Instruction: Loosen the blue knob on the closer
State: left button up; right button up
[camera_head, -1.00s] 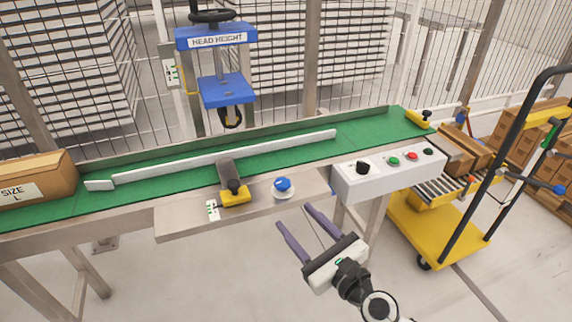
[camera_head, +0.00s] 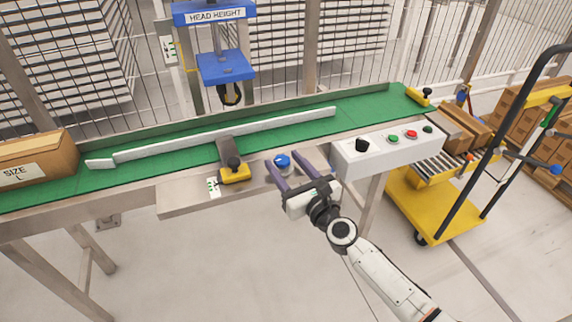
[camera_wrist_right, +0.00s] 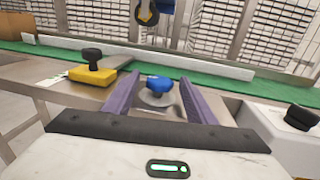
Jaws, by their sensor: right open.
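The blue knob (camera_head: 283,160) sits on a pale round base on the metal shelf (camera_head: 190,203) at the front of the conveyor. In the right wrist view the blue knob (camera_wrist_right: 159,84) shows between the two purple fingers, a little beyond their tips. My right gripper (camera_head: 284,164) is open and empty, with one finger on each side of the knob in the head view. I cannot tell whether either finger touches it. My left gripper is not in view.
A yellow clamp with a black knob (camera_head: 234,173) stands left of the blue knob. A grey control box (camera_head: 385,155) with buttons is close on the right. The green conveyor (camera_head: 365,122) and a white guide rail (camera_head: 230,139) lie behind. A yellow trolley (camera_head: 418,205) stands at right.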

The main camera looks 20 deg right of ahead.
jog(key=c, duration=1)
jog(key=y+b, duration=0.1)
jog(key=b, duration=0.1)
jog(key=n+y+b, duration=0.1)
jog(key=b, duration=0.1)
jog(key=shift+w+d+f+n+g, duration=0.1)
jog(key=shift+d+f+n+g, duration=0.2)
jog(key=shift+f, duration=0.1)
jog(key=shift+c, duration=0.2)
jog(key=shift+n+g+y+b, duration=0.3)
jog(key=shift+n+y+b, duration=0.1)
jog(key=shift+y+b, duration=0.35)
jog(key=shift+n+y+b, duration=0.4)
jog(key=shift+y+b, duration=0.05)
jog(key=shift+b, duration=0.15)
jog(key=shift+r+n+g+y+b, duration=0.15)
jog(key=shift+n+g+y+b, duration=0.2)
jog(key=shift+y+b, duration=0.25)
jog(key=shift+r+n+g+y+b, duration=0.25)
jog(key=shift+n+g+y+b, duration=0.1)
jog(key=shift+g+y, duration=0.15)
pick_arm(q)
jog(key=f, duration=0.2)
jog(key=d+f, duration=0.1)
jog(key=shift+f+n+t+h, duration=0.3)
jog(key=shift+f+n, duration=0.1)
